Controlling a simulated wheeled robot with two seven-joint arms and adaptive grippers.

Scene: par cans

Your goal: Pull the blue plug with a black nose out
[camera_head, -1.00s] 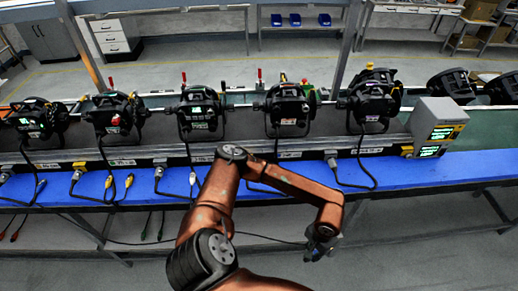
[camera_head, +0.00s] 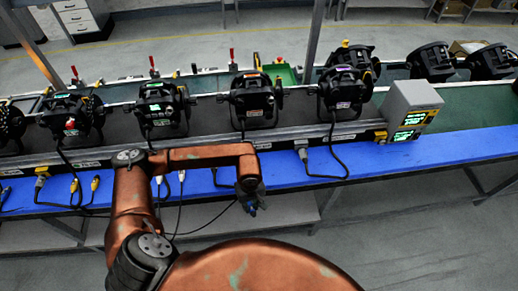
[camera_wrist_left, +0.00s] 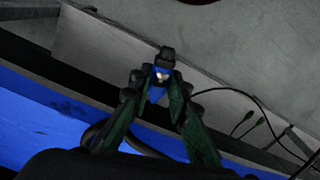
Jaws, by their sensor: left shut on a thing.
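My left gripper (camera_head: 252,203) hangs in front of the blue bench edge in the head view. In the left wrist view my left gripper (camera_wrist_left: 163,90) is shut on the blue plug (camera_wrist_left: 160,76), with the plug's black nose (camera_wrist_left: 166,55) pointing away beyond the fingertips. The plug also shows small and dark blue in the head view (camera_head: 252,211). The nose appears free of any socket, with open space around it. A thin dark cable (camera_head: 205,226) runs from near the gripper down to the left. My right gripper is not in view.
Several black par cans (camera_head: 254,103) stand in a row behind the blue bench top (camera_head: 390,158). A power strip with plugged cables (camera_head: 302,150) runs along it. A grey box with green displays (camera_head: 413,108) stands at the right. Floor at the lower right is clear.

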